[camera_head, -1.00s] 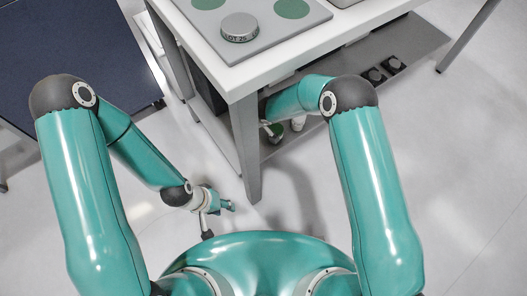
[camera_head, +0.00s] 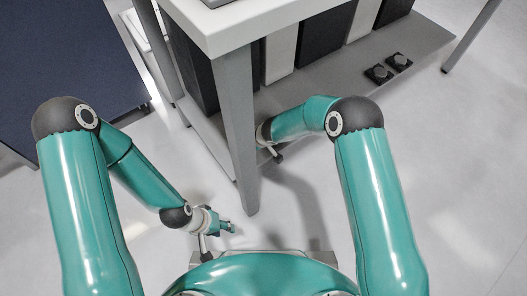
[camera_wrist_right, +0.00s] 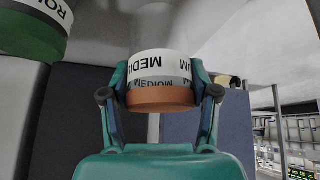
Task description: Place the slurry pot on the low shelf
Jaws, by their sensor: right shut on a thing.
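A pot with a white label reading MEDIUM and an orange-brown end (camera_wrist_right: 160,97) sits between the fingers of my right gripper (camera_wrist_right: 160,74), upside down in the right wrist view. In the head view this gripper (camera_head: 268,140) is partly hidden behind the bench's near leg, beside the low shelf; the held pot cannot be made out there. The low shelf (camera_head: 432,42) is a grey board under the bench. My left gripper (camera_head: 219,240) is empty above the floor, left of the leg, with its fingers apart.
A second pot with a green end (camera_wrist_right: 30,35) is close by at upper left in the right wrist view. Dark and white upright panels (camera_head: 322,38) stand on the shelf, and two black blocks (camera_head: 378,74) sit near its front. The bench leg (camera_head: 238,130) is beside my right gripper.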

